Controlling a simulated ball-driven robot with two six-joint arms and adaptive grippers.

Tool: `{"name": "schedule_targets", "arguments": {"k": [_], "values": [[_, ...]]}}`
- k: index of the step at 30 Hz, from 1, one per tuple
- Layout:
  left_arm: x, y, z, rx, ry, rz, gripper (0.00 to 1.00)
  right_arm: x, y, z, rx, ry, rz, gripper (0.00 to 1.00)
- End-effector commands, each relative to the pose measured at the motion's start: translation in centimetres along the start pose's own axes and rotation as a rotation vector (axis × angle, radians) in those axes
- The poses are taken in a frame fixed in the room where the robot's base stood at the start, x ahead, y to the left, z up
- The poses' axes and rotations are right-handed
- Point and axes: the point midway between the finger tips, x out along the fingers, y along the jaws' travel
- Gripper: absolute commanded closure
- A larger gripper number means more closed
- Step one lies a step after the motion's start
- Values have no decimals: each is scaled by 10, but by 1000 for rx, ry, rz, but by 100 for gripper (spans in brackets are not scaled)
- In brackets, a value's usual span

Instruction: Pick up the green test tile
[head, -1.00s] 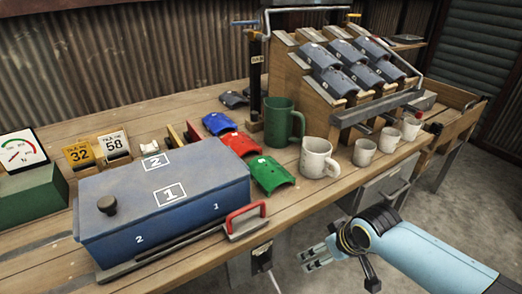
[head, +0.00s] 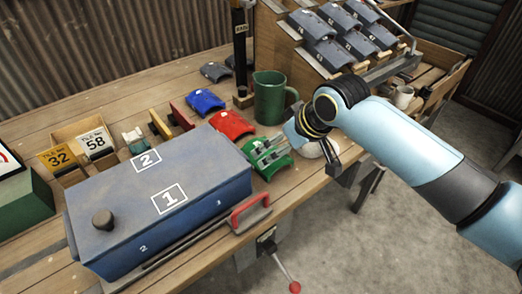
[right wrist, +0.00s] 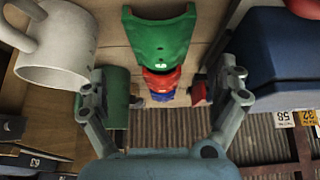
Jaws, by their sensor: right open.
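The green test tile (head: 280,164) is a curved roof-like piece at the front of a row of tiles on the bench, right of the blue box. My right gripper (head: 266,155) is over it in the head view, partly covering it, with fingers apart and nothing between them. In the right wrist view the green tile (right wrist: 160,42) is ahead of my open right gripper (right wrist: 165,92), between the lines of its two fingers. I cannot tell whether the fingers touch it. My left gripper is not in view.
The red tile (head: 231,125) and blue tile (head: 204,102) lie behind the green one. A white mug (right wrist: 62,48) is beside the tile.

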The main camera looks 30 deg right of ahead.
Motion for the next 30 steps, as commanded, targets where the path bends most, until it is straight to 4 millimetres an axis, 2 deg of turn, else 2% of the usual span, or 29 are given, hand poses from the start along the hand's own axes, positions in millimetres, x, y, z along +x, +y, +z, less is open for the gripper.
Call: {"name": "schedule_targets", "arguments": {"k": [3,6,9,14,19,23,27,30], "values": [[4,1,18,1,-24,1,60,22,0,1,2,-1,0,0],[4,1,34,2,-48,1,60,33,0,0,1,-1,0,0],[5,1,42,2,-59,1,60,39,0,-1,1,0,1,0],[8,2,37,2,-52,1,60,63,-1,-4,2,-2,0,0],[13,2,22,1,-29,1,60,85,0,-5,0,-1,0,0],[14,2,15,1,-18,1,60,88,0,-5,0,-1,0,0],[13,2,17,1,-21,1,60,88,0,-5,0,0,1,0],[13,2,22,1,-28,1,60,88,0,-5,0,0,1,12]]}}
